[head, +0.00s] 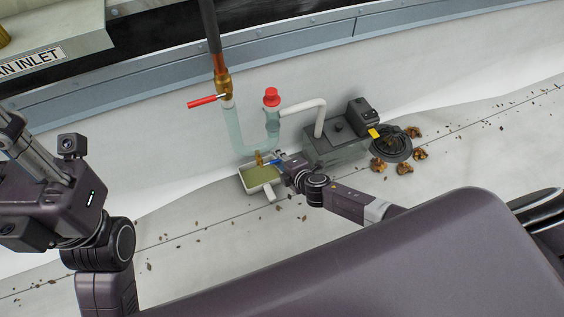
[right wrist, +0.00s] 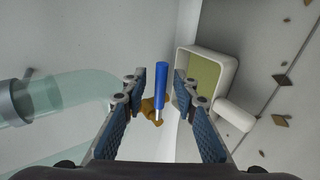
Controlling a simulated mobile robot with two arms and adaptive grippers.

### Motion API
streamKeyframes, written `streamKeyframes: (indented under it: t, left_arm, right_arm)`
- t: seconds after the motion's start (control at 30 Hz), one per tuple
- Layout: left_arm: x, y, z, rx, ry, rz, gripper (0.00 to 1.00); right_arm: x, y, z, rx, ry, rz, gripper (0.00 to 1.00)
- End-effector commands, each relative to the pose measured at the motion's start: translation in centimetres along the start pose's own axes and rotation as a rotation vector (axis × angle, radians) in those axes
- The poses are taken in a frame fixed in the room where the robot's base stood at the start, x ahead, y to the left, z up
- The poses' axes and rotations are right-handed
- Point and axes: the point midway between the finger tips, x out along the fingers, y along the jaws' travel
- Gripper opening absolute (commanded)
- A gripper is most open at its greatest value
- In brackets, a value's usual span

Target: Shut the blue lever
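The blue lever (right wrist: 161,78) is a short blue handle on a brass valve (right wrist: 149,106), which also shows in the head view (head: 259,158). In the right wrist view the lever appears between the two fingers of my right gripper (right wrist: 159,88), with gaps on both sides. The right gripper is open, and in the head view (head: 279,163) it is close beside the brass valve. The lever is mostly hidden there by the gripper. My left gripper (head: 18,130) is partly cut off at the left edge, far from the lever.
A tray with green contents (head: 245,182) sits below the valve. Clear pipes (head: 236,135) rise behind it, with a red cap (head: 271,97) and a red lever (head: 203,102). A grey pump box (head: 330,150) stands to the right, near a dark drain (head: 390,145) and leaves.

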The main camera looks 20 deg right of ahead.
Motion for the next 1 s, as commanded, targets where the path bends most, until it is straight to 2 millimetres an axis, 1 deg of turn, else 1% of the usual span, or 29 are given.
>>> streamKeyframes:
  t: [0.17,0.27,0.8,1.0]
  left_arm:
    - [0.0,0.0,0.0,0.0,0.0,0.0,0.28]
    - [0.0,0.0,0.0,-0.001,-0.001,-0.001,0.28]
    - [0.0,0.0,0.0,-0.001,-0.001,-0.001,0.28]
    - [0.0,0.0,0.0,-0.001,-0.001,-0.001,0.28]
  right_arm:
    - [-1.1,0.0,0.1,-0.001,-0.001,0.001,0.27]
    - [-2.2,-0.1,0.1,-0.003,0.0,0.0,0.27]
    - [-9.9,-0.2,0.0,-0.002,0.001,-0.003,0.27]
    - [-11.6,-0.1,0.0,-0.001,0.001,-0.002,0.27]
